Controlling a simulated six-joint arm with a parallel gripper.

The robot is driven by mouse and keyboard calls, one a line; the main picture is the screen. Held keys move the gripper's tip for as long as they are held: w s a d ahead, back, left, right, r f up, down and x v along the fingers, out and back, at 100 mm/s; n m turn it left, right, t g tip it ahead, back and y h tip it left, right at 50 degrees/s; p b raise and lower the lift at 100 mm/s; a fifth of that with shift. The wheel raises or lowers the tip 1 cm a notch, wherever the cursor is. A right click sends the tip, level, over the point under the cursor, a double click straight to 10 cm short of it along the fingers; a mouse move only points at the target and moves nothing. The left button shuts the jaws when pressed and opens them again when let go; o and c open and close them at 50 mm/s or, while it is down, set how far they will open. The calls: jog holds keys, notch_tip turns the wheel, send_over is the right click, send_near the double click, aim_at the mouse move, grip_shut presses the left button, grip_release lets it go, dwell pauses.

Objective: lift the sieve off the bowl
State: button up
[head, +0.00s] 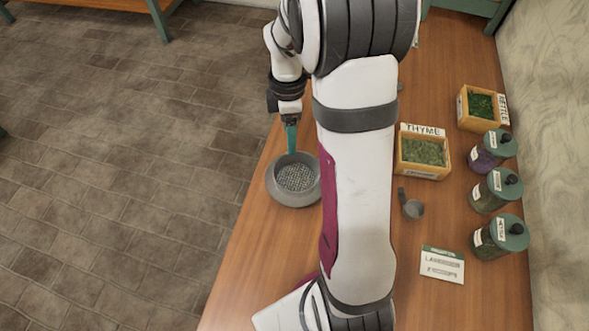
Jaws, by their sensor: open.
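The sieve (297,178) sits in the top of a grey bowl (288,201) near the table's left edge. Its round mesh faces up, and its teal handle (291,138) points away toward the back. My gripper (289,109) is open at the far end of the handle. The handle's end meets the gripper in the picture, and I cannot tell whether the fingers touch it. My arm passes close by the bowl's right side. The bowl's inside is hidden under the mesh.
A wooden box labelled THYME (424,171) and a second herb box (480,108) stand to the right. Several lidded jars (498,237) line the right edge. A small dark scoop (412,207) and a white card (442,265) lie between them and my arm.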

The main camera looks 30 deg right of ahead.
aim_at(297, 176)
jog(key=f, duration=0.4)
jog(key=s+f, duration=0.1)
jog(key=f, duration=0.1)
jog(key=shift+f, duration=0.15)
grip_shut()
